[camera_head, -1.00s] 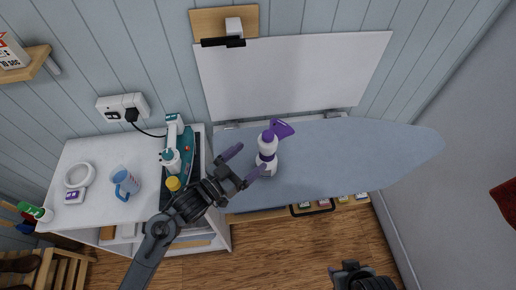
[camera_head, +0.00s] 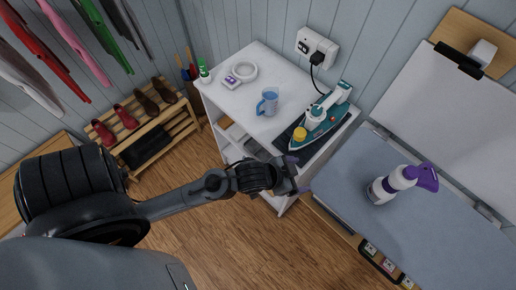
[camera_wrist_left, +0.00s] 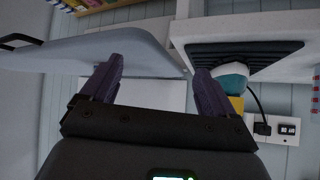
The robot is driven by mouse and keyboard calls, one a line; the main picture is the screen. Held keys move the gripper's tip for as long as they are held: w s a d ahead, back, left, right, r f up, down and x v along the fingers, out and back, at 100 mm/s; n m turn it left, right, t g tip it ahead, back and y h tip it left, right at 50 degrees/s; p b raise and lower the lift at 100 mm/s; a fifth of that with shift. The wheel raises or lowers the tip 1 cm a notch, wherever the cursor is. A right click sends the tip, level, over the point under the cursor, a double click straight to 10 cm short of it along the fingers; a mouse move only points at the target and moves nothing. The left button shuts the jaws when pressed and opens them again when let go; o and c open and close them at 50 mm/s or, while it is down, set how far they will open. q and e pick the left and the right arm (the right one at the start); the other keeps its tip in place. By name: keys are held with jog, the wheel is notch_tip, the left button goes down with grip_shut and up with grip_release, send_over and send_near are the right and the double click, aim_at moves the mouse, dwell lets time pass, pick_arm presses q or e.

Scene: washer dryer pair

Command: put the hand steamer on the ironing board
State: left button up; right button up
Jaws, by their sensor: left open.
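The white and purple hand steamer (camera_head: 390,186) stands upright on the grey-blue ironing board (camera_head: 440,245) in the head view, near the board's left end, with its purple head pointing right. My left gripper (camera_head: 301,184) is open and empty. It is left of the steamer and apart from it, by the front corner of the white cabinet. In the left wrist view, the open purple fingers (camera_wrist_left: 156,82) have nothing between them. The ironing board (camera_wrist_left: 100,52) also shows there, beyond the fingers. The right gripper is out of view.
The white cabinet (camera_head: 232,94) holds a teal iron (camera_head: 326,118) on a dark rest, a blue mug (camera_head: 268,101) and a white ring-shaped item (camera_head: 244,72). A shoe rack (camera_head: 150,132) stands at left. The wooden floor (camera_head: 250,240) in front is clear.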

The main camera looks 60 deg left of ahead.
pick_arm(q)
jog(key=s+a+f+g+y, duration=0.1)
jog(key=s+a+g, duration=0.1)
jog(key=s, duration=0.4)
jog(key=s+a+f+n+g+y, duration=0.1)
jog(key=s+a+g, duration=0.1)
jog(key=s, duration=0.5)
jog(key=shift+f+n+g, duration=0.3)
jog(key=shift+f+g, duration=0.1)
jog(key=shift+g, duration=0.5)
notch_tip(320, 180, up, 29)
jog(key=p, duration=2.8)
jog(key=shift+f+p, duration=0.15)
jog(key=shift+p, duration=0.15)
jog(key=shift+f, duration=0.1)
